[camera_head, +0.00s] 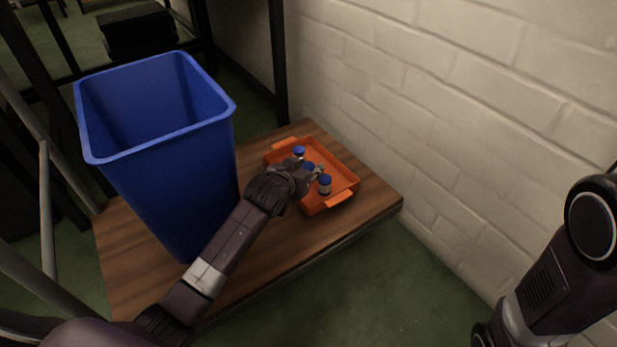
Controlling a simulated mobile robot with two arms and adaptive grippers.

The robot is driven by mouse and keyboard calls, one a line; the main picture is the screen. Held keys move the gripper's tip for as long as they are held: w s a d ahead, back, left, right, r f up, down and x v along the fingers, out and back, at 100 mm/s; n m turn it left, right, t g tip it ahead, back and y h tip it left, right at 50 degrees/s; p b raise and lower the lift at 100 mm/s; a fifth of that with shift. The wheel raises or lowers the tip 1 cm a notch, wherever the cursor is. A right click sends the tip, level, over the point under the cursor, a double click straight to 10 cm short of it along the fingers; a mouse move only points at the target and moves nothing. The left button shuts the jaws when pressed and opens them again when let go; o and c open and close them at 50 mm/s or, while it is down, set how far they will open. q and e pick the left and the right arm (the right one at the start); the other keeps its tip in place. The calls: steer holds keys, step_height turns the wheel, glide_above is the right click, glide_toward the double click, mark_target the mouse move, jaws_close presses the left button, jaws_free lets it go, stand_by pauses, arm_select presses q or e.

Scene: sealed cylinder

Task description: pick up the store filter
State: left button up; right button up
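Several small pale cylinders with blue caps stand in an orange tray (314,204); I take these to be the filters. One cylinder (299,152) is at the tray's back left, and another (325,185) is nearer the front right. A blue cap (309,167) shows between them, right at my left gripper (316,174), which partly hides it. My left gripper reaches into the tray from the left. Its fingers are too small and dark to tell whether they are open or shut on that middle cylinder. My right gripper is out of view; only part of my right arm shows.
The tray sits on a wooden table (262,262) against a white brick wall (480,110). A tall, open blue bin (180,185) stands on the table left of the tray. Dark metal posts stand behind. Green floor (400,290) lies clear in front.

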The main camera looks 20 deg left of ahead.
arm_select(q)
steer(key=shift+c, duration=0.4)
steer(key=c, duration=0.7)
steer(key=shift+r, duration=0.1)
steer(key=shift+c, duration=0.2)
